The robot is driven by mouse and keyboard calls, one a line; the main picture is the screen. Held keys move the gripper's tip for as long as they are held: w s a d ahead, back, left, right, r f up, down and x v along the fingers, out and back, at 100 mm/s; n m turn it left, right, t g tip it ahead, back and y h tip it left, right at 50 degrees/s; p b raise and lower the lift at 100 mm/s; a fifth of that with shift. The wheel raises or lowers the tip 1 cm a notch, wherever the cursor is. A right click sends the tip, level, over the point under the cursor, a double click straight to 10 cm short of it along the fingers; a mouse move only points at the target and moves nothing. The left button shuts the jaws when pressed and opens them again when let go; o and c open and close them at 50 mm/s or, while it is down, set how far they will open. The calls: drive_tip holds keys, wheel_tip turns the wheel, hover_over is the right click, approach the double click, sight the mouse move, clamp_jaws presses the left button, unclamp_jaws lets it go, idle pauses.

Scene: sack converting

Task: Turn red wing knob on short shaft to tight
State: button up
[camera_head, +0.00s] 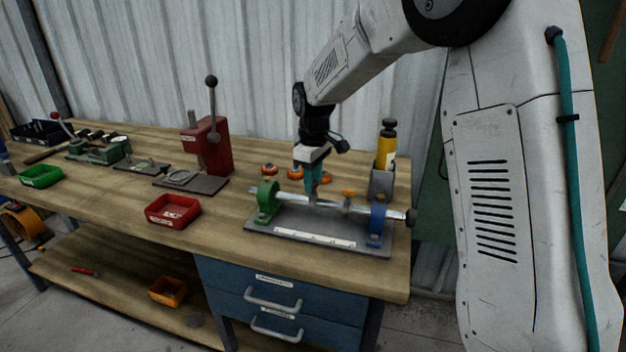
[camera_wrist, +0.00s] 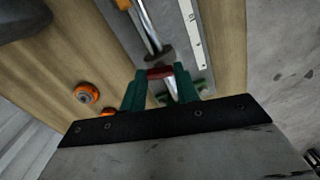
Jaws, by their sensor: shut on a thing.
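The red wing knob (camera_wrist: 159,72) sits on a short collar on the steel shaft (camera_wrist: 150,30) of the bench fixture. My gripper (camera_wrist: 160,84) is shut on it, with a green finger on each side of the wing in the wrist view. In the head view my gripper (camera_head: 313,188) points down over the shaft (camera_head: 290,198), between the green bearing stand (camera_head: 266,202) and the blue bearing stand (camera_head: 377,220). The knob is mostly hidden by my fingers there. Whether it is tight cannot be seen.
An orange knob (camera_head: 348,193) stands on the shaft to the right. Several orange-and-black round parts (camera_head: 268,170) lie behind the fixture. A yellow bottle (camera_head: 386,150) stands in a grey holder at the back right. A red press (camera_head: 207,145) and a red bin (camera_head: 172,211) are left.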

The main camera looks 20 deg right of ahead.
drive_tip(key=m, duration=0.4)
drive_tip(key=shift+m, duration=0.3)
drive_tip(key=m, duration=0.3)
drive_tip(key=shift+m, duration=0.4)
drive_tip(key=m, duration=0.3)
drive_tip(key=shift+m, duration=2.1)
drive_tip(key=o, duration=1)
